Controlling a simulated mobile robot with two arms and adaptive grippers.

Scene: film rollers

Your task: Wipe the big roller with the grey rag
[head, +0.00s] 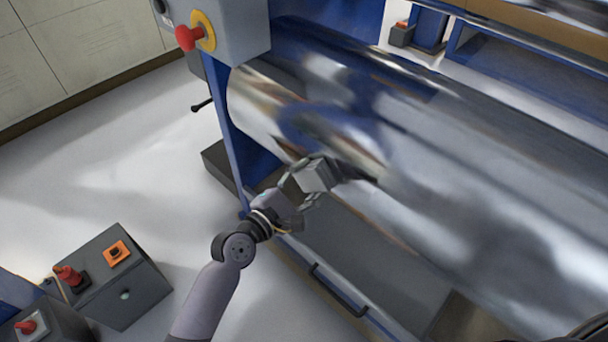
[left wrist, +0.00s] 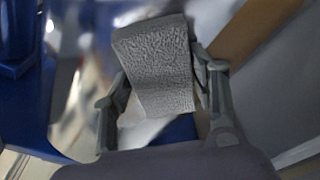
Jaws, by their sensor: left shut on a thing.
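The big roller (head: 430,150) is a long, shiny metal cylinder that runs from the upper left to the lower right in the head view. My left gripper (head: 312,180) is in front of the roller's near side, toward its left end. It is shut on the grey rag (head: 317,174), a small folded block of cloth. In the left wrist view the rag (left wrist: 158,65) shows its rough, textured face between the two fingers (left wrist: 165,95). I cannot tell whether the rag touches the roller. My right gripper is not in view.
A grey control box with a red emergency button (head: 188,38) hangs at the roller's left end. A blue machine frame (head: 235,150) supports that end. A dark box with an orange-plated switch (head: 117,253) stands at the lower left. The pale floor (head: 110,165) is clear between.

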